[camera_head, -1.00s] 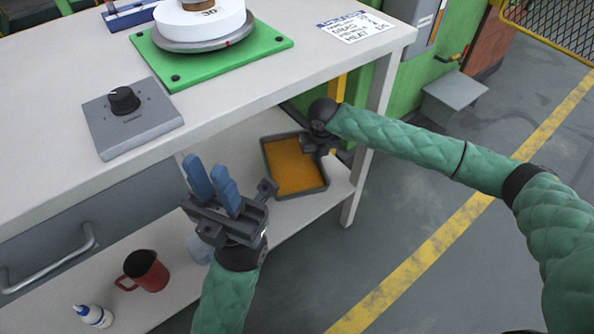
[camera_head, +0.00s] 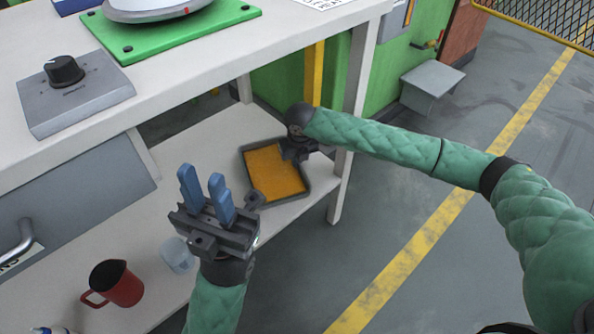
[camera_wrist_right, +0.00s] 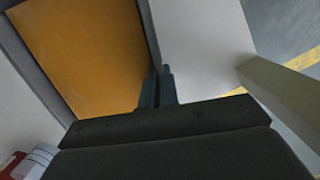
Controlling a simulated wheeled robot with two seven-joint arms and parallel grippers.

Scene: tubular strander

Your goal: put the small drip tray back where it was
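The small drip tray (camera_head: 276,174), a dark grey rectangle with an orange-brown inside, is on the white lower shelf near its right end. It appears to rest flat there. My right gripper (camera_head: 295,153) is at the tray's right wall. In the right wrist view its two fingers (camera_wrist_right: 158,88) are close together with the wall of the tray (camera_wrist_right: 80,45) between them. In the head view its fingertips are hidden. My left gripper (camera_head: 205,195) is in front of the shelf, its blue fingers apart and pointing up, with nothing between them.
A red mug (camera_head: 118,284) and a clear cup (camera_head: 178,254) stand on the lower shelf (camera_head: 215,145) left of the tray. The worktop (camera_head: 200,75) overhangs the shelf's back. A table leg (camera_head: 349,120) stands right of my right gripper. Open floor lies to the right.

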